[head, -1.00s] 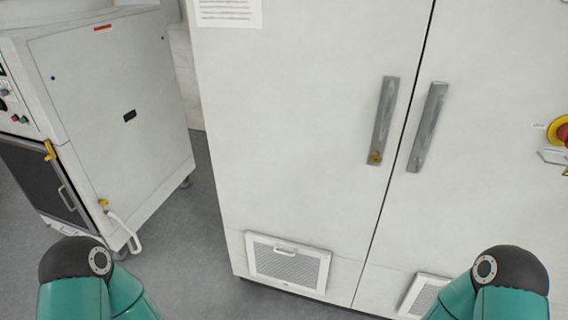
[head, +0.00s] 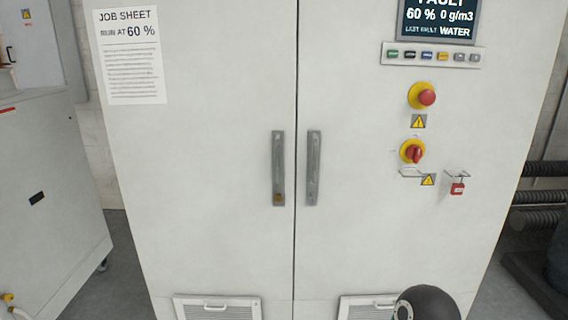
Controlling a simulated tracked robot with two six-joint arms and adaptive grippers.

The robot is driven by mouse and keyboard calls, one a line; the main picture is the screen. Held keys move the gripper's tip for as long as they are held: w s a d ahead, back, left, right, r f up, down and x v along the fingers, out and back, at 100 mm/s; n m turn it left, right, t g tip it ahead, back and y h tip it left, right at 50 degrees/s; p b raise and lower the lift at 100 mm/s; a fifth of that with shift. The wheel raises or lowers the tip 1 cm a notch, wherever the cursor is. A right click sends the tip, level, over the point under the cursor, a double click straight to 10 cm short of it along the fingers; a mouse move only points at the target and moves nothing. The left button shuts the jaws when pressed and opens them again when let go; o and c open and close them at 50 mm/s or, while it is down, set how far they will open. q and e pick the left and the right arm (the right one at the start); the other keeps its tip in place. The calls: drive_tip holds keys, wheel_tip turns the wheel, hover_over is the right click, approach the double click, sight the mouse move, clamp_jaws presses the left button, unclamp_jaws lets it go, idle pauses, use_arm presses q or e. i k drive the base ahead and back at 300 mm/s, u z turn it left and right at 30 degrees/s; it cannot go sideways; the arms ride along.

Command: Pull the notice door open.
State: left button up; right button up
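The notice door (head: 200,185) is the left leaf of the tall white cabinet, with a paper job sheet (head: 130,56) on its upper left. It stands shut, flush against the right door (head: 380,230) along a thin dark seam. Its grey vertical handle (head: 278,168) is beside the seam, with a small brass-coloured lock at its lower end. The right door has its own matching handle (head: 314,168). Neither of my grippers is in view. Only a dark rounded joint of my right arm shows at the bottom edge, right of centre.
The right door carries a display (head: 440,18), a button row (head: 432,55), a red emergency stop (head: 426,97), a red rotary switch (head: 414,152) and a red padlock (head: 457,188). A white machine (head: 45,190) stands at the left; dark pipes (head: 540,195) are at the right.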

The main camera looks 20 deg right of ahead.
sight(198, 98)
drive_tip(key=z, duration=0.4)
drive_tip(key=i, duration=1.05)
drive_tip(key=u, duration=0.4)
